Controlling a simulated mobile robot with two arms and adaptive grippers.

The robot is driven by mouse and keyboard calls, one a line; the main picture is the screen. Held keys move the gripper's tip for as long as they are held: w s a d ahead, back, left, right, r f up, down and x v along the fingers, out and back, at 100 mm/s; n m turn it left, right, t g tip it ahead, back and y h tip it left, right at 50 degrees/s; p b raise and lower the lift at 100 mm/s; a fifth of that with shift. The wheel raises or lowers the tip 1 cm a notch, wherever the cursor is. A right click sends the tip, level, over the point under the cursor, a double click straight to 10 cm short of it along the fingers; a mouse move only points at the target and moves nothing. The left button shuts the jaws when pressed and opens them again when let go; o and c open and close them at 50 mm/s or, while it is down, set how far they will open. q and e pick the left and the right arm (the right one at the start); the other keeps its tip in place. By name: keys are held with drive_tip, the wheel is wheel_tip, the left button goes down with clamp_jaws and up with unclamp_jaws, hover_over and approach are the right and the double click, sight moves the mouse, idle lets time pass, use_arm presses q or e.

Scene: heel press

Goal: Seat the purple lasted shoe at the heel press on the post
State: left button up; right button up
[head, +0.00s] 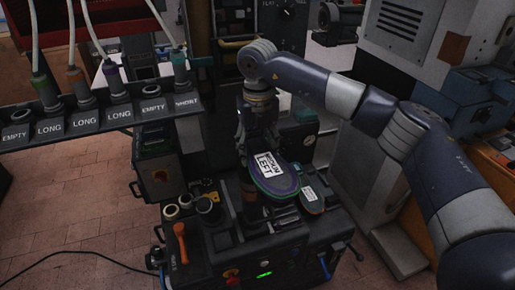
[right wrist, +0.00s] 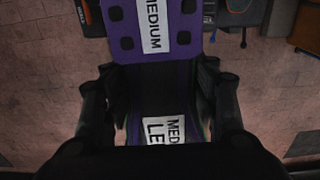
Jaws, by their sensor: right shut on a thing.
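My right gripper (head: 258,135) points down and is shut on the purple lasted shoe (head: 292,185), whose sole faces up with a white label reading MEDIUM LEFT. The shoe hangs over the top of a dark machine bench. In the right wrist view the fingers (right wrist: 160,105) stand on both sides of the dark shoe body. A purple piece with a MEDIUM label (right wrist: 155,28) fills the top of that view, and part of the shoe's label (right wrist: 165,130) shows below. I cannot make out the heel press post; it may be hidden. My left gripper is not in view.
A second, labelled sole (head: 313,198) lies right of the shoe, close beside it. The bench (head: 290,248) carries rings, a black cup (head: 208,208) and an orange-handled tool (head: 180,240). A rack (head: 70,125) labelled LONG, SHORT and EMPTY is at left. A grey machine stands at right.

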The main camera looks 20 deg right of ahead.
drive_tip(key=shift+f, duration=0.2)
drive_tip(key=o, duration=1.3)
drive_tip(key=shift+o, duration=0.2)
drive_tip(key=shift+f, duration=0.15)
wheel_tip(320, 180, up, 12)
drive_tip(key=shift+s, duration=0.1)
